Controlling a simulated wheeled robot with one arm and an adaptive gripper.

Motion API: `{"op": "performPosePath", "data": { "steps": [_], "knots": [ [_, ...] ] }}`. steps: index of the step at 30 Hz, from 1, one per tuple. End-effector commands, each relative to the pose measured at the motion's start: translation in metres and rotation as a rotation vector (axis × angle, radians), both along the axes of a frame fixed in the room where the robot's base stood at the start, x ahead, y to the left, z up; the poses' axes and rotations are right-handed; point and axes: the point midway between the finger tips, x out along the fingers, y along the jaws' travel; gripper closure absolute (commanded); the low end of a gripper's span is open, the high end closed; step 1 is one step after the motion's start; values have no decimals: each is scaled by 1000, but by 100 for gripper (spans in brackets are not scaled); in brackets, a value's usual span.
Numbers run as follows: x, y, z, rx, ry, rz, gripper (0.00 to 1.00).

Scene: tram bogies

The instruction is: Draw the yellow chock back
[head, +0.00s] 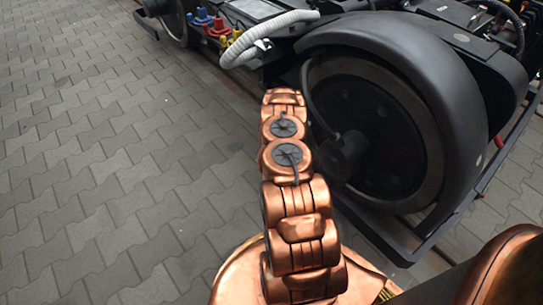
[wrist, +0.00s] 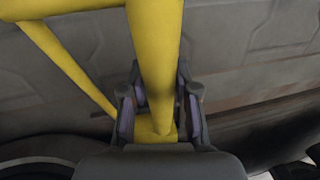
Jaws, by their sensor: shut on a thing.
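The yellow chock, seen as thick yellow tubing (wrist: 154,50), fills the upper middle of the wrist view. One bar runs down between my fingers, and a thinner bar slants off to the left. My gripper (wrist: 160,106) is shut on the middle bar, with a grey finger on each side. The chock's lower end is hidden by my gripper's palm, and its far ends are cut off by the frame. In the head view my own arm reaches toward the bogie; neither my gripper nor the chock can be made out there.
A large dark wheel (head: 370,125) under a black guard (head: 440,75) stands close to the right of my arm. A pale ribbed hose (head: 268,36) and coloured fittings (head: 212,27) lie beyond. Grey paving (head: 95,165) on the left is clear.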

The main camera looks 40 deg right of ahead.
Motion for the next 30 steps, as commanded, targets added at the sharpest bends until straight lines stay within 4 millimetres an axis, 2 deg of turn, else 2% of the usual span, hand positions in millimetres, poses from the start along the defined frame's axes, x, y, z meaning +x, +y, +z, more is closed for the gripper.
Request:
{"op": "performPosePath", "data": {
  "steps": [1,6,7,14,24,30],
  "knots": [
    [7,3,0,-4,-7,6,100],
    [9,2,1,-8,-11,6,100],
    [9,2,1,-9,-12,6,67],
    [6,0,1,-8,-10,1,44],
    [3,-1,2,-7,-8,-1,44],
    [1,-1,13,-7,-6,0,44]
  ]
}}
